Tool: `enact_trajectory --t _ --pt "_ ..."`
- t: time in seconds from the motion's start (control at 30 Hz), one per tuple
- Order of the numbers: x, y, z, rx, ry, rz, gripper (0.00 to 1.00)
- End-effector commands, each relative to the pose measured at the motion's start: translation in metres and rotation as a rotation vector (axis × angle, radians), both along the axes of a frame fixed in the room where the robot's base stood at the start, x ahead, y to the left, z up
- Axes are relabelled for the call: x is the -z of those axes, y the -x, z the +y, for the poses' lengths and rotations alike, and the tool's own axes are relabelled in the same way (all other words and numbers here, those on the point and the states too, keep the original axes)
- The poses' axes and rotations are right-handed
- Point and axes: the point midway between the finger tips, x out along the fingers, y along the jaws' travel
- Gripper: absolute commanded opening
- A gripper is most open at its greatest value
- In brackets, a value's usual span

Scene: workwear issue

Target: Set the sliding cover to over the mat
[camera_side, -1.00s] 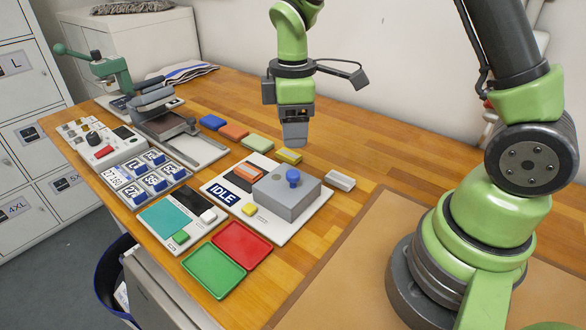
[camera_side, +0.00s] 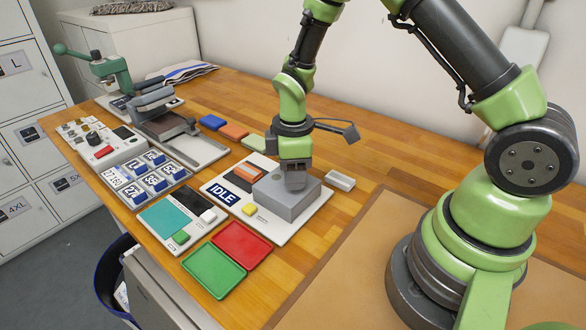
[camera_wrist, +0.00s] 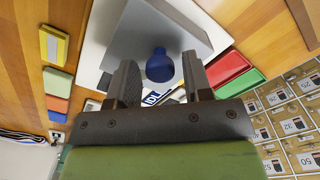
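The sliding cover (camera_side: 285,207) is a grey block on the right part of a white station plate marked IDLE. Its round blue knob (camera_wrist: 159,66) shows in the wrist view, while the side view has it hidden behind my gripper (camera_side: 295,186). My gripper is pointed down at the cover's top. In the wrist view its two fingers (camera_wrist: 160,82) are apart, one on each side of the knob, with gaps visible. A dark mat (camera_side: 236,181) with an orange-red piece on it lies left of the cover, apparently uncovered.
A yellow button (camera_side: 249,209) sits on the plate's front. Red (camera_side: 243,245) and green (camera_side: 213,271) trays lie in front. Coloured blocks lie behind, and a lever press (camera_side: 120,75) stands at back left.

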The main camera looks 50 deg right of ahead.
Motion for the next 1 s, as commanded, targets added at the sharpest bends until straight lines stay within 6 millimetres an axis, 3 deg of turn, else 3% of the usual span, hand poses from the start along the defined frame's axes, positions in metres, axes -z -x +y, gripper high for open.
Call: enact_trajectory --t 0.03,0.2,0.47,1.0 --pt "0.000 0.000 0.000 0.000 0.000 0.000 0.34" --pt "0.000 0.000 0.000 0.000 0.000 0.000 0.00" --pt "0.000 -0.013 0.000 -0.001 0.000 -0.003 0.00" --pt "0.001 -0.093 0.000 -0.002 0.001 -0.001 0.00"
